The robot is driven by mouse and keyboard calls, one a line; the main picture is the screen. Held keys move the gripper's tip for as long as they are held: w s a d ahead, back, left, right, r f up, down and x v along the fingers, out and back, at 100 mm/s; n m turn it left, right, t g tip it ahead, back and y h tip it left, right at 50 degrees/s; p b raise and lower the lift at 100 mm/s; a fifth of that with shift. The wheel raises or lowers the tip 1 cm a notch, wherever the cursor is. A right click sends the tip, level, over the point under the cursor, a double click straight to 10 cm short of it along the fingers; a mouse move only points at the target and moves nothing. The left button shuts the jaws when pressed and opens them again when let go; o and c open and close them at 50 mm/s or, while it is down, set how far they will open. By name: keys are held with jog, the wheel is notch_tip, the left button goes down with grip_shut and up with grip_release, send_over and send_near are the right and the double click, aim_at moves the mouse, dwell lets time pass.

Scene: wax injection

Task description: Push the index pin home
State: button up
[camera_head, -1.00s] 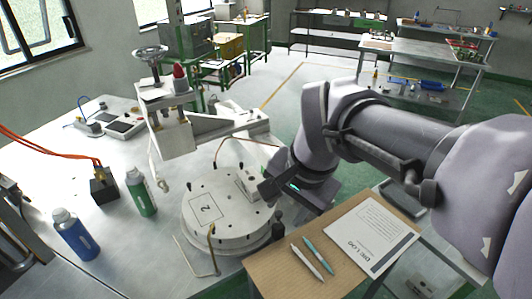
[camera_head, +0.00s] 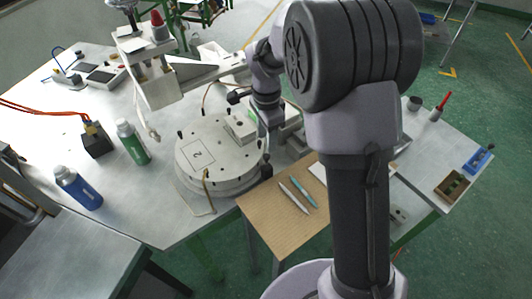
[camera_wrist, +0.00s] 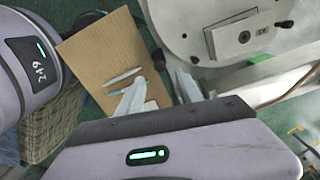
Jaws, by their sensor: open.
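A black knob (camera_head: 267,170), which looks like the index pin's head, stands at the turntable's right edge. In the wrist view a black knob (camera_wrist: 159,59) shows beside the turntable (camera_wrist: 185,25), just beyond my fingertips. My gripper (camera_wrist: 159,75) has its two pale fingers apart, with nothing visible held between them. The knob seems close to the gap between the fingers; contact cannot be told. How far the pin is in is hidden.
A white block (camera_head: 239,128) sits on the turntable. A green bottle (camera_head: 133,142), blue bottle (camera_head: 78,187) and black box (camera_head: 96,140) stand left. The injection press (camera_head: 155,85) stands behind.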

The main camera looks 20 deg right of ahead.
aim_at(267, 156)
notch_tip(267, 156, down, 7)
jog(key=shift+b, duration=0.6)
grip_shut()
dwell(1.0)
